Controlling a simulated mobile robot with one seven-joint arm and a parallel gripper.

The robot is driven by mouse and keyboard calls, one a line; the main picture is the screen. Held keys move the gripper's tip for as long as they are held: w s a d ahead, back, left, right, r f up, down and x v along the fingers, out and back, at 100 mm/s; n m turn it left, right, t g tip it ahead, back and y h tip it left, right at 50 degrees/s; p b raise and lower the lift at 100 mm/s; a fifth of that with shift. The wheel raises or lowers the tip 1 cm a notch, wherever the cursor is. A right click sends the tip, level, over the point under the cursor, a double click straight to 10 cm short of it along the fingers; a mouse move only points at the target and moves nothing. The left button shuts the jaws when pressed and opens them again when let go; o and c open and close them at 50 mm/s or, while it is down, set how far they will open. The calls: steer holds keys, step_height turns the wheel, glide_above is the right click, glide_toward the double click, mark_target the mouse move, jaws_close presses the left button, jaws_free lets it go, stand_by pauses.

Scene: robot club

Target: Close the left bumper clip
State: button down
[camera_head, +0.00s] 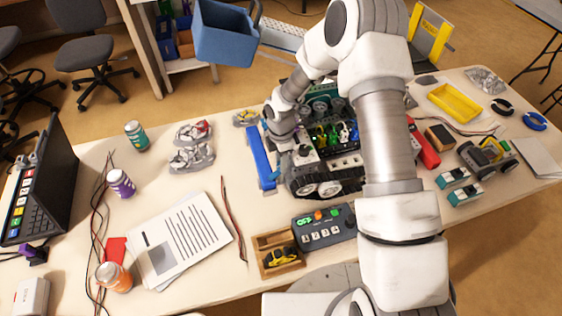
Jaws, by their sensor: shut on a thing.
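The tracked club robot (325,180) stands on the table with its treads and several coloured parts showing around my arm. A long blue bumper bar (262,160) stands upright in the picture along its left side. My gripper (284,150) is at the bumper's right edge, between the bar and the robot's body. It is shut on a small part there, most likely the left bumper clip. The fingertips and the clip are too small and too covered by my wrist to make out. Whether the clip is latched cannot be told.
A control box (323,227) and a wooden tray (277,254) with a yellow-black item sit in front. Papers (182,240), wires and paint jars (121,184) lie left. A yellow tray (455,102) and small parts lie right. A blue bin (226,35) is behind.

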steer(key=shift+f, duration=0.1)
steer(key=shift+m+b, duration=1)
steer(key=shift+m, duration=0.1)
steer(key=shift+m+b, duration=1.1)
steer(key=shift+m, duration=0.6)
steer(key=c, duration=0.5)
jaws_free()
steer(key=shift+r, duration=0.25)
step_height(320, 180, up, 17)
steer(key=shift+r, duration=0.1)
